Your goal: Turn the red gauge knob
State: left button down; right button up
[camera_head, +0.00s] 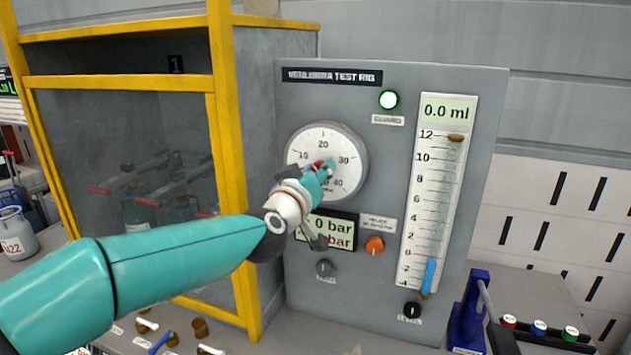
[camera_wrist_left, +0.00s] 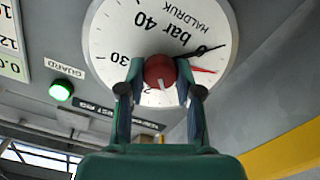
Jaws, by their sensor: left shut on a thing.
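The red gauge knob (camera_head: 318,165) sits at the centre of the round white gauge (camera_head: 344,153) on the grey test rig panel. My left gripper (camera_head: 326,170) reaches it from the front. In the left wrist view, my left gripper (camera_wrist_left: 160,82) has one finger on each side of the red knob (camera_wrist_left: 159,70) and is shut on it. A pale mark shows on the knob's face. The gauge (camera_wrist_left: 118,35) appears upside down there, with a black needle and a red needle pointing right. My right gripper is not in view.
A green guard lamp (camera_head: 388,99) is lit. A bar display (camera_head: 335,230), partly hidden by my gripper, sits below the gauge, near an orange knob (camera_head: 374,245). The level scale (camera_head: 440,190) reads 0.0 ml. A yellow-framed cabinet (camera_head: 225,130) stands close on the left.

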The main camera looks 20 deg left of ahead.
pick_arm(q)
jog(key=n+b, duration=0.1)
jog(key=n, duration=0.3)
jog(key=shift+a+b, duration=0.1)
jog(key=shift+b, duration=0.2)
dwell(0.4)
jog(key=c, duration=0.8)
grip_release()
jog(key=s, duration=1.2)
jog(key=shift+a+f, duration=0.1)
jog(key=shift+a, duration=0.1)
